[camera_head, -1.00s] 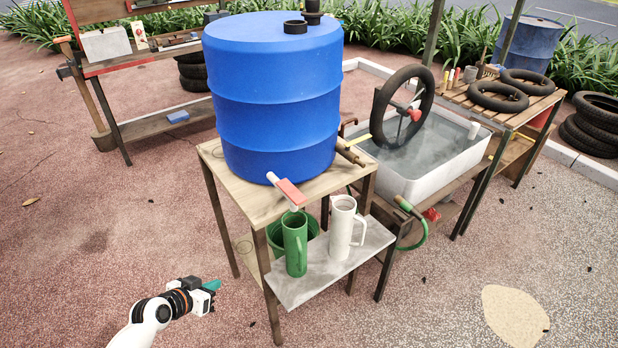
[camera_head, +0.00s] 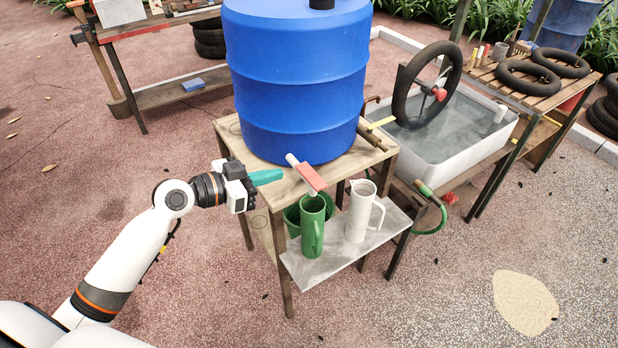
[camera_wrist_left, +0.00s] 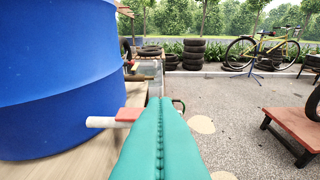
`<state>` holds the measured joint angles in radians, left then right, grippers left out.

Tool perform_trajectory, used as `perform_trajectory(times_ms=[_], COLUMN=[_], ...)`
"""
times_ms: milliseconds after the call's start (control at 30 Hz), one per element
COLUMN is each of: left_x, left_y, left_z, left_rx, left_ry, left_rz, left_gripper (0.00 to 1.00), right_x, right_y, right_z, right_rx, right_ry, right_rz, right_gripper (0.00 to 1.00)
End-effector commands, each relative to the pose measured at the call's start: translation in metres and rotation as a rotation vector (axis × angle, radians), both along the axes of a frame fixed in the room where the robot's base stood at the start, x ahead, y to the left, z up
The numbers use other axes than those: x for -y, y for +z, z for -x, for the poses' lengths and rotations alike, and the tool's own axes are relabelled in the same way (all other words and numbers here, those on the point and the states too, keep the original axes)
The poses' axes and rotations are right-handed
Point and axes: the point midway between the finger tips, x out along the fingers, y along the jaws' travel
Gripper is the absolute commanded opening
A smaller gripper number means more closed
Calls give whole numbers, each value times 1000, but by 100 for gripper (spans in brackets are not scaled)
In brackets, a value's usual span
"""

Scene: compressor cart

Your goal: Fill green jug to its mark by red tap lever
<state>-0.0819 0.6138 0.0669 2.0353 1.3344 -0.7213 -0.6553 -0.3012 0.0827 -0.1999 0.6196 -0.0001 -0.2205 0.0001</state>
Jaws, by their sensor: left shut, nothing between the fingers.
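The green jug (camera_head: 312,227) stands upright on the grey shelf (camera_head: 337,262), below the tap of the blue barrel (camera_head: 295,90). The red tap lever (camera_head: 310,179) sits on a pale spout at the barrel's foot; it also shows in the left wrist view (camera_wrist_left: 129,114). My left gripper (camera_head: 281,175), with teal fingers, is shut and empty, just left of the lever and apart from it. In the left wrist view its fingers (camera_wrist_left: 161,130) lie together, pointing past the tap. The jug's mark and the water level inside cannot be made out. My right gripper is not in view.
A white jug (camera_head: 361,212) stands right of the green jug. A green bucket (camera_head: 292,219) is behind the green jug. A white water tub (camera_head: 455,135) with a wheel stands to the right. The ground at front is clear.

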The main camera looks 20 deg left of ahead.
Motion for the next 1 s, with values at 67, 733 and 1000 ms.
perform_trajectory(times_ms=[67, 733, 1000], left_x=[5, 58, 58], left_y=[0, -54, -64], left_z=[-7, -74, -74], left_rx=[1, -3, 0], left_ry=[1, 2, 1], left_rz=[3, 2, 1], left_gripper=[0, 0, 0], right_x=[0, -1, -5], right_y=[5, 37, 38], right_z=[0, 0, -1], right_rx=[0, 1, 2], right_ry=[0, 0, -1], right_rz=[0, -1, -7], right_gripper=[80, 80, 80])
